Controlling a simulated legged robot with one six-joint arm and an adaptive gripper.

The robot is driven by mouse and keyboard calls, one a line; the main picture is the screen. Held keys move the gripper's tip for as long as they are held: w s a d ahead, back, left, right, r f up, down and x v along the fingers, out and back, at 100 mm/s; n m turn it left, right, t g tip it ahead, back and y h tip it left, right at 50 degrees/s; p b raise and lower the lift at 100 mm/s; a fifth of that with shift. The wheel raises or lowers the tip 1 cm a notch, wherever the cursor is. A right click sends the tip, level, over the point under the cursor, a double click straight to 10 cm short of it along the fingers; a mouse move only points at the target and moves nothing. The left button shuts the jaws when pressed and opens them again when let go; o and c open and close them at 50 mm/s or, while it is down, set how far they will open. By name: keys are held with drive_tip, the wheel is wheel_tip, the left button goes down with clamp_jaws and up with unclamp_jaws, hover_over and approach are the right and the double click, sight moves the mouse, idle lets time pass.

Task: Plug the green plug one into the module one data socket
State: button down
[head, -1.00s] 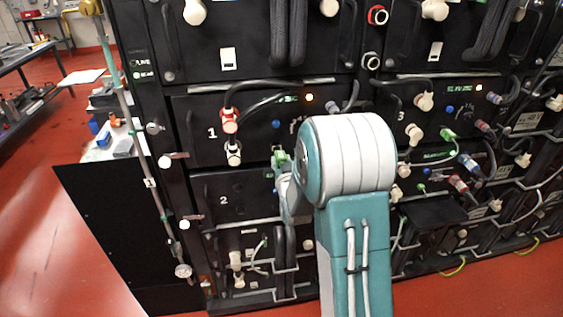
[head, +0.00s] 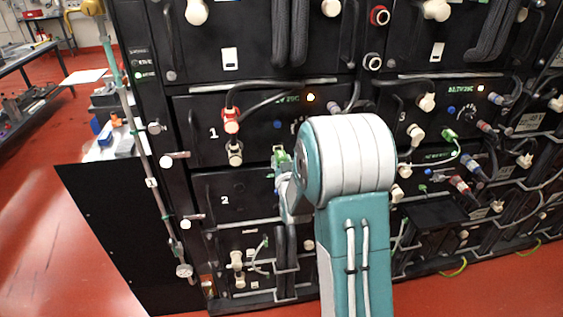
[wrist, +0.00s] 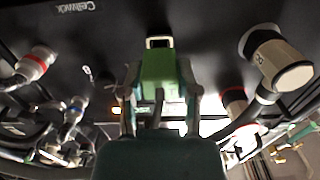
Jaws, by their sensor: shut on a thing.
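In the head view, the module one panel (head: 205,112) is black, with a white "1" and an amber light. My gripper (head: 283,166) is at its lower right, partly hidden by my arm. The green plug (head: 280,157) is in the gripper, near the lower edge of this panel. In the wrist view, my gripper (wrist: 158,82) is shut on the green plug (wrist: 159,66), one finger on each side. A pale-rimmed dark rectangle shows at the plug's far end. I cannot tell whether it is the plug's tip or the data socket, or whether the plug touches the panel.
A red connector (head: 232,120) and a pale connector (head: 235,153) sit at the left of module one. The module two panel (head: 205,185) lies below. In the wrist view, a large pale connector (wrist: 275,62) is at right and a red-banded one (wrist: 36,62) at left.

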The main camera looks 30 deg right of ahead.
drive_tip(key=shift+x, duration=1.25)
drive_tip(key=shift+c, duration=1.3)
unclamp_jaws()
drive_tip(key=v, duration=1.2)
drive_tip(key=shift+w, duration=0.1)
